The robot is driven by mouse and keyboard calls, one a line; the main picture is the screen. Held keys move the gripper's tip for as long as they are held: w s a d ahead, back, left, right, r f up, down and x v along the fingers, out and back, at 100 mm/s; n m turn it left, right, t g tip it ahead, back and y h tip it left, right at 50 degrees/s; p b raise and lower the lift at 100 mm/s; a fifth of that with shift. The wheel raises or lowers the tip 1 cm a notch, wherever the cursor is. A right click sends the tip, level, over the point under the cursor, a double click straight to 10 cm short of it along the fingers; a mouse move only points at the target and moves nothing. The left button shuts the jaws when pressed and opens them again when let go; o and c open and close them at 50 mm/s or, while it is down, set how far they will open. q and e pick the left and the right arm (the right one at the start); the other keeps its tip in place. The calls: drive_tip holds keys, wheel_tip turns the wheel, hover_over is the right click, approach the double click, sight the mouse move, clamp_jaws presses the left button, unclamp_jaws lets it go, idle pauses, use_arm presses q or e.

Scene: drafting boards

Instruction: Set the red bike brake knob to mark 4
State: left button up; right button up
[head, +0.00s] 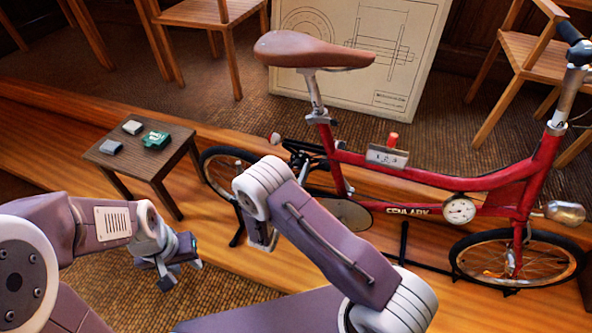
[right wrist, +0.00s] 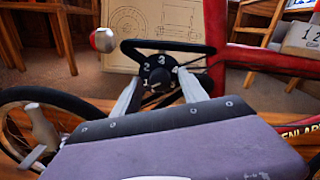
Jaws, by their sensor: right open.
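The red bike (head: 430,178) stands on the wooden platform. A black dial (right wrist: 158,70) with white numbers, 2, 3 and 4 legible, shows in the right wrist view beside the bike frame. A small dark knob (right wrist: 156,82) is at its middle; its exact pointing is too small to tell. My right gripper (right wrist: 160,92) is open, with its two pale fingers apart on either side of the dial's lower part; contact cannot be told. In the head view my right arm hides most of this gripper. My left gripper (head: 181,274) is open and empty, low at the left, away from the bike.
A red-and-white ball (right wrist: 103,40) is left of the dial. A small table (head: 148,160) with several small items stands left. Chairs and a drawing board (head: 420,60) are behind.

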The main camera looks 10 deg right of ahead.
clamp_jaws()
